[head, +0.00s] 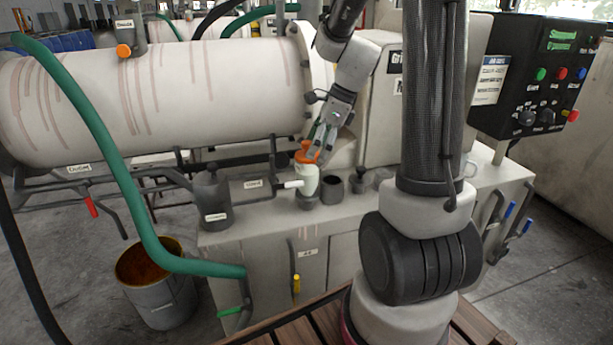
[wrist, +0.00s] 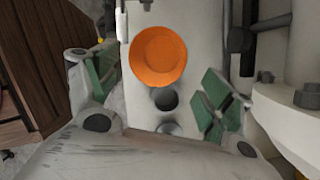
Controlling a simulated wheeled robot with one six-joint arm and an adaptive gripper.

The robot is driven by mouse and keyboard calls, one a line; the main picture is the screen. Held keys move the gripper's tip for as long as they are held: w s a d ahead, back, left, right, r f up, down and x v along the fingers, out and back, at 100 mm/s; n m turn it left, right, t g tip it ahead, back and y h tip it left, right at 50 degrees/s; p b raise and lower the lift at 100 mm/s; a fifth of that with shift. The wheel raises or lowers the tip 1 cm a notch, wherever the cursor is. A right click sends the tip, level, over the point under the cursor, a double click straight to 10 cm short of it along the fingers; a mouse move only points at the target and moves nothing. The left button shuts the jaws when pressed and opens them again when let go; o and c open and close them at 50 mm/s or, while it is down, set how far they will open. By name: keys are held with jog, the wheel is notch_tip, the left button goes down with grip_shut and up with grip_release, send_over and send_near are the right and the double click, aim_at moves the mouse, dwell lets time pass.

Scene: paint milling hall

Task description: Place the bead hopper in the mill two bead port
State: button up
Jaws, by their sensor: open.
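The bead hopper, a pale body (head: 307,182) with an orange funnel top, stands upright on a dark round fitting (head: 306,202) on the mill's bench top. In the wrist view its orange funnel (wrist: 158,56) shows from above. My gripper (head: 324,146) is open just above and right of the funnel. In the wrist view the green-padded fingers (wrist: 157,92) are wide apart, with the funnel ahead between them, and nothing is held. How deep the hopper sits in the fitting is hidden. I cannot tell which port belongs to mill two.
A dark open cup (head: 332,189) stands right of the hopper, and a white side spout (head: 290,185) reaches left. A dark canister (head: 212,200) stands on the bench's left. The big white mill drum (head: 160,95) is behind. A control box (head: 535,75) is at the right.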

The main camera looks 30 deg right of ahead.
aim_at(307, 163)
jog(key=x, duration=0.6)
jog(key=shift+s+a, duration=0.15)
jog(key=shift+a, duration=0.15)
grip_shut()
jog(key=shift+r, duration=0.15)
